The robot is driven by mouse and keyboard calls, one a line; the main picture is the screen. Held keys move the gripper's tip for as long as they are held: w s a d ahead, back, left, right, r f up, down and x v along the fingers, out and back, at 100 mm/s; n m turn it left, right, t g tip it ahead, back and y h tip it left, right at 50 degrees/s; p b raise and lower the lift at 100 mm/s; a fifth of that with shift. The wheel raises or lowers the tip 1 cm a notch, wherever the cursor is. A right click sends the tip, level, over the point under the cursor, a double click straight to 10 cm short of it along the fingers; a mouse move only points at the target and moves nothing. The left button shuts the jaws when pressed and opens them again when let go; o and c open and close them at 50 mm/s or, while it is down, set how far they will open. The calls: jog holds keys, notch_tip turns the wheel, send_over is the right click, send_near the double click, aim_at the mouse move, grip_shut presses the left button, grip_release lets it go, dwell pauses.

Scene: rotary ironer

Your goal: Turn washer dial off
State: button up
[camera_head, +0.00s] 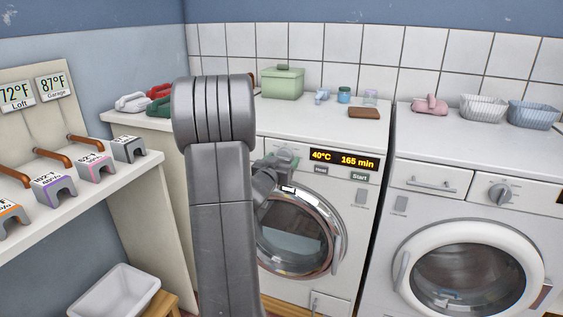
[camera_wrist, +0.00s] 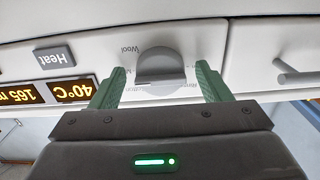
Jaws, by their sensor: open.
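The washer (camera_head: 330,195) with the lit display reading 40°C and 165 min stands in the middle of the head view, partly behind my arm. Its grey round dial (camera_wrist: 160,68) shows in the upside-down wrist view, with a raised grip bar and printed labels such as "Wool" around it. My gripper (camera_wrist: 160,77) is open, with one green finger on each side of the dial and a gap on both sides. In the head view my gripper (camera_head: 283,160) is at the washer's front panel and hides the dial. I cannot tell which label the dial points to.
The Heat button (camera_wrist: 55,57) and display (camera_wrist: 45,93) lie beside the dial; a drawer handle (camera_wrist: 298,75) is on the other side. The round door (camera_head: 300,235) is below my gripper. A second machine (camera_head: 475,215) stands right. A green box (camera_head: 283,82) is on the countertop.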

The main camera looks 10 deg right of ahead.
jog(key=c, duration=0.9)
jog(key=shift+c, duration=0.2)
jog(key=shift+r+n+p, duration=0.1)
jog(key=shift+n+p, duration=0.3)
jog(key=shift+p, duration=0.1)
jog(key=n+p, duration=0.2)
jog(key=n, duration=0.1)
jog(key=shift+r+p, duration=0.15)
jog(key=shift+p, duration=0.15)
jog(key=n+p, duration=0.3)
jog(key=n, duration=0.2)
jog(key=shift+p, duration=0.35)
jog(key=n+p, duration=0.2)
jog(key=n, duration=0.2)
jog(key=shift+s+d+n, duration=0.1)
jog(key=shift+n, duration=0.3)
jog(key=shift+n+p, duration=1.1)
jog(key=shift+n, duration=0.9)
